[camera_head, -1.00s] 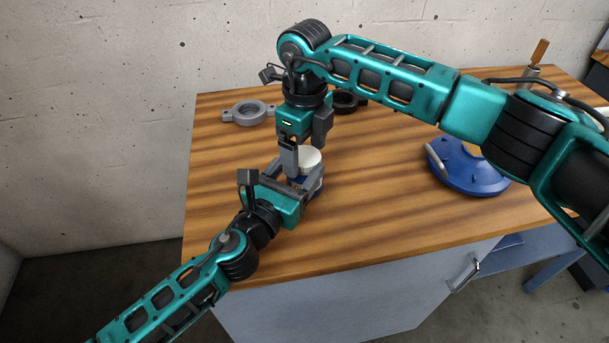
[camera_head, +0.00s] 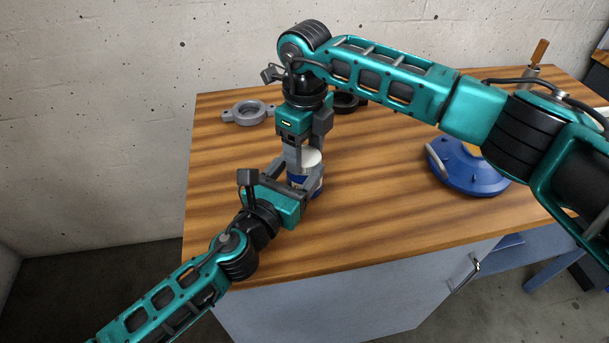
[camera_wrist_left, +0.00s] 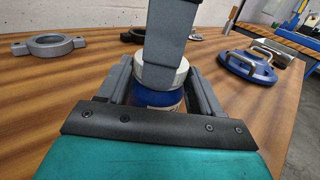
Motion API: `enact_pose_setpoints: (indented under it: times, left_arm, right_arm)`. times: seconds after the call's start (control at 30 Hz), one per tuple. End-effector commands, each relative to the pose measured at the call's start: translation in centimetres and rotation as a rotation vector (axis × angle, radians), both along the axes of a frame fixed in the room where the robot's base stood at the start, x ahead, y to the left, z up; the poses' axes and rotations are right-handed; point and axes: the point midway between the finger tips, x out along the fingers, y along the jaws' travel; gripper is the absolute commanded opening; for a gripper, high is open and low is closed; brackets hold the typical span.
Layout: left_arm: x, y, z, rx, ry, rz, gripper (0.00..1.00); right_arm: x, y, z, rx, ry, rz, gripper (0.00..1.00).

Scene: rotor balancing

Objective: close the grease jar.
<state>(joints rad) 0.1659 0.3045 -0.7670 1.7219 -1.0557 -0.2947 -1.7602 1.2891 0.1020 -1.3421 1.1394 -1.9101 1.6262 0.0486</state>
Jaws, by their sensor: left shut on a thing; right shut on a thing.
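The grease jar (camera_head: 318,185) stands upright on the wooden table, a blue and white body under a white lid (camera_head: 313,158). My left gripper (camera_head: 301,177) is shut on the jar body from the front left, one finger on each side. In the left wrist view the blue jar body (camera_wrist_left: 150,99) shows between those fingers. My right gripper (camera_head: 303,156) points straight down from above and is shut on the lid, which sits on the jar top. Its finger hides part of the lid (camera_wrist_left: 181,78) in that view. I cannot tell how tight the lid is.
A grey ring-shaped bracket (camera_head: 249,112) lies at the back left, and a dark ring part (camera_head: 344,103) lies behind my right gripper. A blue round housing with handles (camera_head: 468,172) stands to the right. The table's front is clear.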

Motion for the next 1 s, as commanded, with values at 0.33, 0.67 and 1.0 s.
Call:
enact_pose_setpoints:
  times: [0.33,0.67,1.0]
  left_arm:
    - [-0.2,0.0,-0.7,0.006,0.014,-0.001,0.00]
    - [-0.2,0.0,-0.8,0.006,0.014,-0.001,0.00]
    - [-0.2,0.0,-0.8,0.006,0.014,-0.001,0.00]
  right_arm:
    - [-0.1,0.1,0.0,0.003,0.003,-0.094,0.71]
    - [-0.1,0.1,-0.1,0.002,0.002,-0.095,0.92]
    - [0.0,0.1,2.2,0.002,-0.003,-0.094,0.92]
